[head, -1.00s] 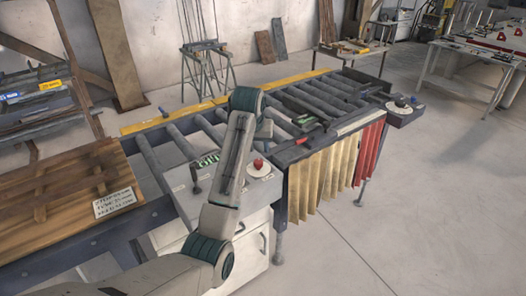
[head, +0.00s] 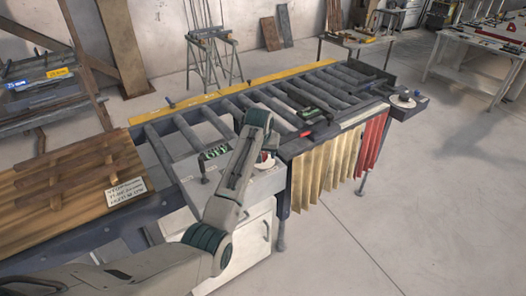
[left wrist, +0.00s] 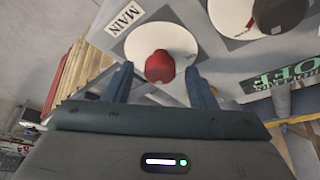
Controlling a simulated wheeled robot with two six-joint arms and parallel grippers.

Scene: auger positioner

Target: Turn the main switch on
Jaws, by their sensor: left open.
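The main switch is a red knob (left wrist: 160,66) on a white disc, beside a plate lettered MAIN (left wrist: 124,19). In the head view the red knob (head: 265,157) shows partly behind my arm, on the grey control panel of the roller bench. My left gripper (left wrist: 158,70) is open, with one finger on each side of the red knob in the left wrist view. I cannot tell if the fingers touch it. In the head view my left wrist is over the panel and hides the fingers. My right gripper is not in view.
A dark knob (left wrist: 281,12) on another white disc sits close to the right, with a green OFF sign (left wrist: 290,75) below it. The roller conveyor (head: 320,92) runs behind the panel. Yellow and red strip curtains (head: 325,175) hang at its front. Open floor (head: 440,200) lies right.

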